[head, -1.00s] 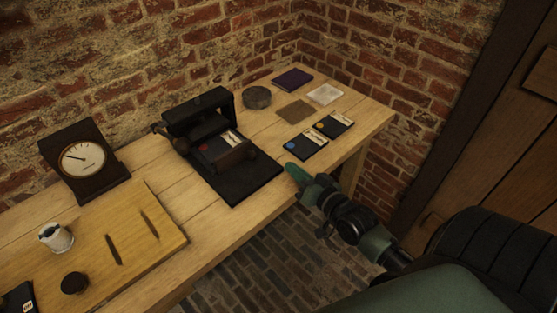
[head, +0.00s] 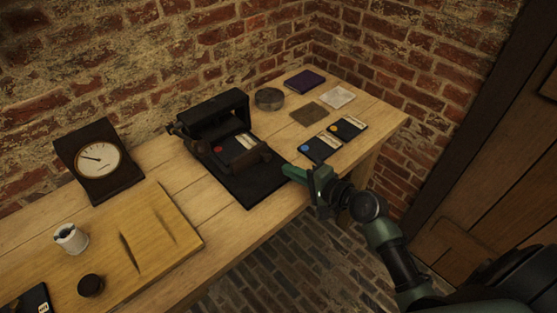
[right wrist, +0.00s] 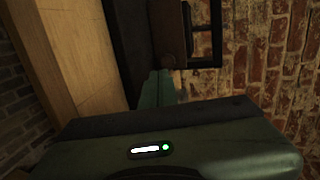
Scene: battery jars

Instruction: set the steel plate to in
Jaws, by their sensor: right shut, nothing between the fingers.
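A black press-like device (head: 213,123) stands on the table with a flat dark base (head: 247,187) in front. A dark card with a red dot (head: 236,148) lies in it, with a dark rounded bar or handle (head: 252,160) across its front. I cannot tell for sure which part is the steel plate. My right gripper (head: 289,171) is shut and empty, its tip at the right edge of the base, close to the bar's end. In the right wrist view its green fingers (right wrist: 158,90) point toward the dark device; contact cannot be told. My left gripper is not in view.
Cards with blue (head: 317,149) and orange (head: 345,128) dots lie right of the device. Behind are a brown square (head: 308,114), a clear square (head: 337,97), a purple square (head: 305,81) and a round tin (head: 269,99). A gauge (head: 99,160), jar (head: 70,238) and slotted board (head: 160,235) are left.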

